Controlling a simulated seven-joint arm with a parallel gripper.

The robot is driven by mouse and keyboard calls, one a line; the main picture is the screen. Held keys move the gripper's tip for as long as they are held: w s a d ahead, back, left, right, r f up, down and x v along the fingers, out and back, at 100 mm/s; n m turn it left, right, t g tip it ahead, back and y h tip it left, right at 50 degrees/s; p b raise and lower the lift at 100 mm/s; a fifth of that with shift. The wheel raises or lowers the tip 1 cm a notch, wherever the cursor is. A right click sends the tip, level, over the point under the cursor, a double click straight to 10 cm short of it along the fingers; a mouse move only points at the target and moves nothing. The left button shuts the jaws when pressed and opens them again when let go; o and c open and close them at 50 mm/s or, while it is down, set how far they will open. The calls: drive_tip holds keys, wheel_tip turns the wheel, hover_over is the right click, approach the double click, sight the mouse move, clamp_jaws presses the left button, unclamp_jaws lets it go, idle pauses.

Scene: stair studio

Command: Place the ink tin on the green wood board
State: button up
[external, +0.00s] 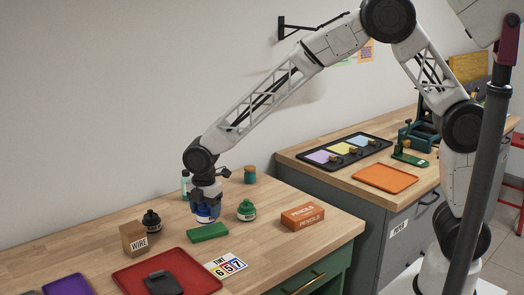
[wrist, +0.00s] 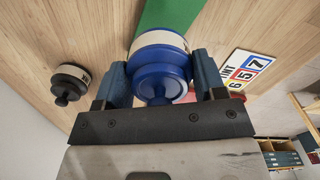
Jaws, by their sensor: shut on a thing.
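The ink tin, blue with a white label band, shows in the external view (external: 205,214) and in the wrist view (wrist: 160,68). My gripper (external: 206,204) points down, its two blue-grey fingers on either side of the tin; in the wrist view my gripper (wrist: 162,80) is shut on it. The tin is upright; whether it touches the table is hard to tell. The green wood board (external: 207,232) lies flat on the table, just in front of the tin in the external view. In the wrist view the green board (wrist: 170,14) is partly hidden behind the tin.
A black tin (external: 151,220) and a WIRE box (external: 134,238) stand to the left. A green tin (external: 246,210) and an orange PENCILS box (external: 302,216) stand to the right. A number card (external: 227,266) and a red tray (external: 125,277) lie in front of the board.

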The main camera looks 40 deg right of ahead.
sight(206, 218)
drive_tip(key=shift+f, duration=1.7)
drive_tip(key=shift+f, duration=0.1)
drive_tip(key=o, duration=1.2)
drive_tip(key=shift+f, duration=0.1)
drive_tip(key=shift+c, duration=0.2)
drive_tip(key=shift+r, duration=0.2)
wheel_tip(206, 218, up, 12)
drive_tip(key=shift+f, duration=0.1)
drive_tip(key=shift+d, duration=0.1)
